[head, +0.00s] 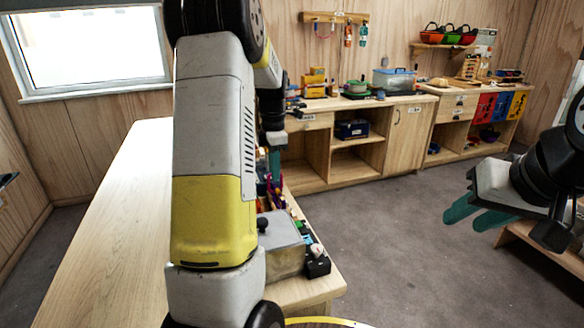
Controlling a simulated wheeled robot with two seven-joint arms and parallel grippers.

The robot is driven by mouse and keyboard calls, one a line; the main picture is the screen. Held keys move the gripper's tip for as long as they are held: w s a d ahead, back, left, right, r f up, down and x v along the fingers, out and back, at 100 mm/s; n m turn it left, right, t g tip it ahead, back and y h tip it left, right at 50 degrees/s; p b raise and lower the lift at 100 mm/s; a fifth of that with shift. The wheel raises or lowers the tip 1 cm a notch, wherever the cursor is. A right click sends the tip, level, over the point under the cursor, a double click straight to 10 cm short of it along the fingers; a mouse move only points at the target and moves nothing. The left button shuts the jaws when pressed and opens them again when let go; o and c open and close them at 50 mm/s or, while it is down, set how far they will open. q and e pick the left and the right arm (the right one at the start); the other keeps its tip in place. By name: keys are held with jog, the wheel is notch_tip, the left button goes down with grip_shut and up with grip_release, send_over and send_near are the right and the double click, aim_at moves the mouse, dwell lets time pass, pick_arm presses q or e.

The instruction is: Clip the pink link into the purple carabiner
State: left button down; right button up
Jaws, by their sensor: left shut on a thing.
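My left gripper (275,160) points down over the table behind my own arm, which hides much of it. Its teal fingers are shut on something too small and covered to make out. Just below them is a small purple thing (279,195), perhaps the purple carabiner, among red and other coloured pieces. I cannot tell whether it touches the fingers. I cannot make out the pink link. My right gripper (463,220) is at the right, over the floor and away from the table, with its teal fingers apart and empty.
The wooden table (110,230) is bare on its left side. A grey box (285,245) and a small black block (317,264) are near its front right corner. Cabinets (405,140) with gear line the back wall. Grey floor (400,240) lies open between.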

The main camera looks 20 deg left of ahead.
pick_arm(q)
jog(key=shift+w+a+f, duration=0.15)
jog(key=shift+w+a, duration=0.45)
jog(key=shift+w, duration=0.15)
dwell(0.8)
dwell(0.4)
jog(key=c, duration=1.2)
grip_release()
jog(key=shift+c, duration=0.2)
jog(key=shift+r, duration=0.4)
jog(key=shift+w+a, duration=0.7)
jog(key=shift+w, duration=0.15)
jog(key=shift+w+a, duration=0.55)
jog(key=shift+w, duration=0.2)
